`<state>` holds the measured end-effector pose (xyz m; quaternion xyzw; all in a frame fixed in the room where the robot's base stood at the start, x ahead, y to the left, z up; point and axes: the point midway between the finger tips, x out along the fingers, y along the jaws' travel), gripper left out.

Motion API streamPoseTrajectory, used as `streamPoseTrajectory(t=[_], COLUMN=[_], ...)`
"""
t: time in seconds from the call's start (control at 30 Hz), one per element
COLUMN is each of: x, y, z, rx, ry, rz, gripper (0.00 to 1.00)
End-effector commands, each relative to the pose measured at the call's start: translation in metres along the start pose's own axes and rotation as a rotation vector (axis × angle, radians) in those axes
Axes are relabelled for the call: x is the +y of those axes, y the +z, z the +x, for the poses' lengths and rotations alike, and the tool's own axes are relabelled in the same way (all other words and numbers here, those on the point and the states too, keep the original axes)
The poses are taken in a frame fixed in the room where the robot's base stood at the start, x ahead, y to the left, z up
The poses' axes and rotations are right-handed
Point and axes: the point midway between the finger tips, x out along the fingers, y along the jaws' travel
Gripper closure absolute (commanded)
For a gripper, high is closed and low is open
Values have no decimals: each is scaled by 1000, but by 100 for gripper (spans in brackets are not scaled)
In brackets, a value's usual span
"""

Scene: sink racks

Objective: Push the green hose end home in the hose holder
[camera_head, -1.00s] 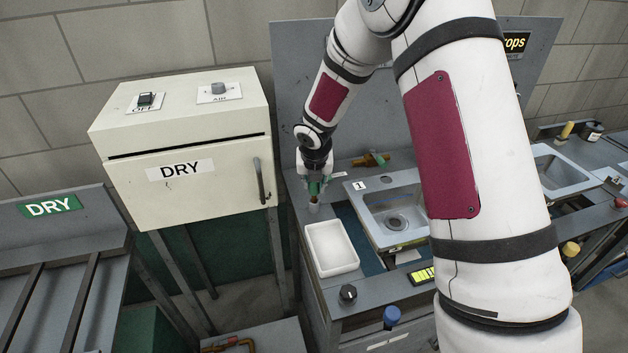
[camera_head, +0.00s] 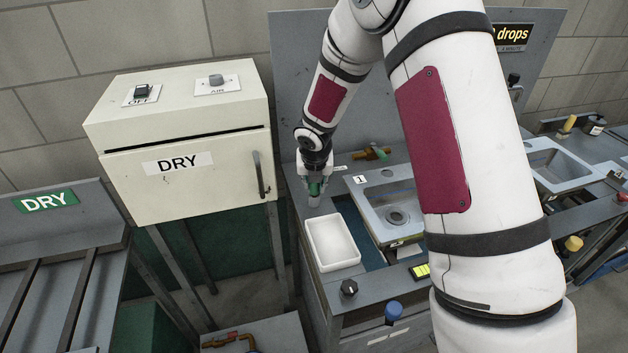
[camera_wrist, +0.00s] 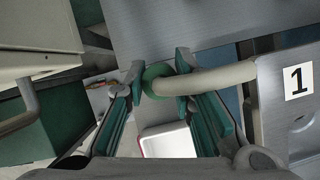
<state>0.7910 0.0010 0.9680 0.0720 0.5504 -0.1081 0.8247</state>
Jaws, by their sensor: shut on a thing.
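My gripper (camera_head: 315,182) points down at the left back of the sink bench, shut on the green hose end. In the wrist view, the hose end (camera_wrist: 154,76) shows as a green round piece between the two fingers (camera_wrist: 158,88), with a beige hose bending off to the right. The hose holder (camera_head: 314,201) is a small grey upright post directly under the gripper. The hose end meets the top of the holder, with no clear gap between them. How deep it sits cannot be told. The holder is hidden in the wrist view.
A white tray (camera_head: 309,247) lies in front of the holder. A sink marked 1 (camera_head: 361,206) is to the right, with a brass and green fitting (camera_head: 372,153) behind it. The cream DRY cabinet (camera_head: 105,172) stands close on the left.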

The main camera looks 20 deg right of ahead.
Motion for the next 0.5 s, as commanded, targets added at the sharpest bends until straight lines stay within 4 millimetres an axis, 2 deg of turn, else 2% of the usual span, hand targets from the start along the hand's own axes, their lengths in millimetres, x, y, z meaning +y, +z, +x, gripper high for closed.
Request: streamPoseTrajectory(t=[0.03, 0.13, 0.5], x=[0, 0, 0], y=[0, 0, 0], z=[1, 0, -3], rx=[0, 0, -1], ry=[0, 0, 1], rz=[0, 0, 1], gripper=[74, 53, 53])
